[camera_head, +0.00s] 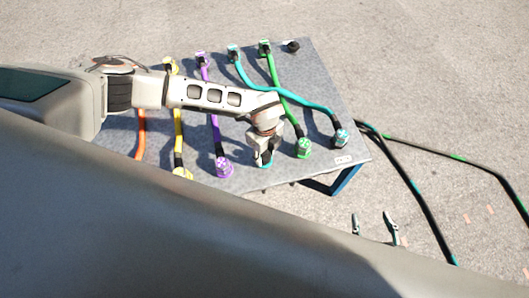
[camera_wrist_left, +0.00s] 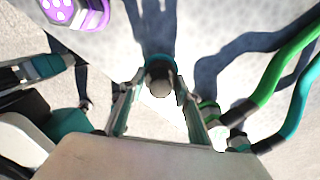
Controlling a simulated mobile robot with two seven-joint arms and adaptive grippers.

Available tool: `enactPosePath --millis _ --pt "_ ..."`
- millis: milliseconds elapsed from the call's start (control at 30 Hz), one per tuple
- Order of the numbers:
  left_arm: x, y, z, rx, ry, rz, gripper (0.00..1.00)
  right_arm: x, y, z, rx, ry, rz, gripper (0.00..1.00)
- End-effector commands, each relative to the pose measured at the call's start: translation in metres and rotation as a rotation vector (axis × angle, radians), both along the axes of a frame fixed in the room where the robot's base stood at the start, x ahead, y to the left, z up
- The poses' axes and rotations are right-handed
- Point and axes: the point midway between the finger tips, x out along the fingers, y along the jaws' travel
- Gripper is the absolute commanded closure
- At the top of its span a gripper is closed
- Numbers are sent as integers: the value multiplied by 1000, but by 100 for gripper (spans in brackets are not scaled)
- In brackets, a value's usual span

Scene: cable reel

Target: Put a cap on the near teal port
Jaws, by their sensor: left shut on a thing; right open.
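The near teal port (camera_head: 264,163) is at the near edge of the grey board, under my left gripper and mostly hidden by it. In the left wrist view its teal ring (camera_wrist_left: 161,58) shows around a dark round cap (camera_wrist_left: 159,82). My left gripper (camera_wrist_left: 162,80) points down with its fingers on both sides of this cap, shut on it. The cap is at the ring, but I cannot tell whether it is seated. My right gripper (camera_head: 371,215) is open and empty, off the board's near right side.
The grey board (camera_head: 325,85) carries purple (camera_head: 224,167), green (camera_head: 304,148) and teal (camera_head: 341,138) cable plugs. A black round piece (camera_head: 291,46) sits at the far edge. Black cables (camera_head: 410,180) lie on the ground at right. My left arm spans the board.

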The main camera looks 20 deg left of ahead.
Motion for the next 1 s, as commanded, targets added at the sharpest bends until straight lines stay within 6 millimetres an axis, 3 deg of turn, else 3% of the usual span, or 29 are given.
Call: enactPosePath --millis 67,100,167,633,1000 --pt "0 0 -2 0 0 0 89 -3 0 -2 1 5 -2 49" --pt "0 0 -2 0 0 0 63 -3 1 -2 3 7 -2 49" --pt "0 0 -1 0 -1 0 48 -4 1 -2 5 8 -5 49" --pt "1 0 8 -2 -1 0 48 4 2 2 5 -6 -3 49" --pt "1 0 78 -2 -4 -1 48 2 1 1 4 -4 -4 49"
